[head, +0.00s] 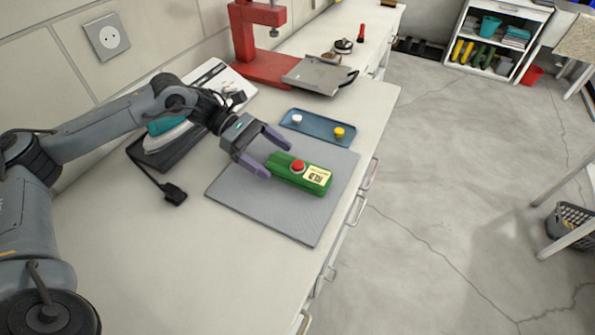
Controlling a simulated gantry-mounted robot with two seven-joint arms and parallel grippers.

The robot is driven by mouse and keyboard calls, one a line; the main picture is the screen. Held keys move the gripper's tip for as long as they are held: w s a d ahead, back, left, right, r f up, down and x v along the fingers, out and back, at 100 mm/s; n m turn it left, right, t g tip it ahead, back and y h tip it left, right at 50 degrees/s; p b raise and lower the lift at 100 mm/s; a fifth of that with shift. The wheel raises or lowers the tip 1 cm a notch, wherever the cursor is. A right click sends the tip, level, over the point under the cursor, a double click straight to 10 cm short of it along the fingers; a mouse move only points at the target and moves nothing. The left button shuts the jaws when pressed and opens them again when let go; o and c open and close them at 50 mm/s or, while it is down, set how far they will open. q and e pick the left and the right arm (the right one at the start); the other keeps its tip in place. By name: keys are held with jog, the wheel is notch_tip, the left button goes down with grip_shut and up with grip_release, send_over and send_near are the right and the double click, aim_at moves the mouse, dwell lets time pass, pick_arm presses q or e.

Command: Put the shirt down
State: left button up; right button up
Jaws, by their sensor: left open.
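No shirt that I can make out shows in the head view. The green box lies on a grey mat (240,205) on the white counter. My right gripper is not in view.
A blue tray (318,128) with small white and yellow parts lies behind the mat. An iron (168,137) with a black plug (174,194) is under my left arm. A red press (262,45) and a metal pan (318,76) stand farther back. The counter's front left is clear.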

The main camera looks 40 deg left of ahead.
aim_at(280, 161)
pick_arm(q)
jog(key=shift+x, duration=1.5)
jog(key=shift+w, duration=0.1)
jog(key=c, duration=1.1)
jog(key=shift+r, duration=0.1)
jog(key=shift+c, duration=0.5)
jog(key=shift+r, duration=0.1)
